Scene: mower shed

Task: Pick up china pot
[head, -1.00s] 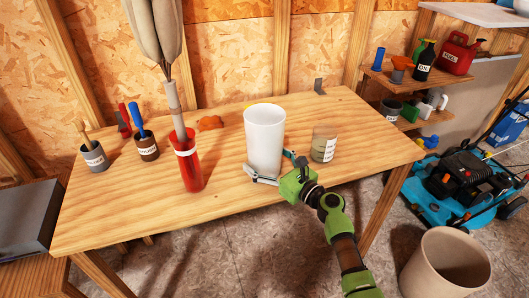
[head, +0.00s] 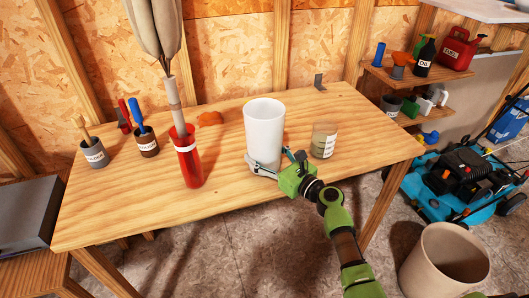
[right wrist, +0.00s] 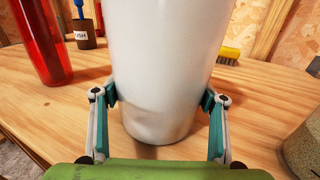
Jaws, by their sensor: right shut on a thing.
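The china pot is a tall plain white vessel (head: 264,132) near the middle of the wooden table. It also fills the middle of the right wrist view (right wrist: 164,60). My right gripper (head: 272,166) reaches it from the front, low on its side. Its two fingers, one on each side of the pot, press against the lower wall, as the right wrist view (right wrist: 163,100) shows. The pot is upright, and I cannot tell if its base touches the table. My left gripper is not in view.
A red holder (head: 187,160) with a folded umbrella stands left of the pot. A labelled jar (head: 324,141) stands close on the right. Small tool cups (head: 94,153) are at the table's left. A bin (head: 445,262) and blue mower (head: 460,180) are on the floor at right.

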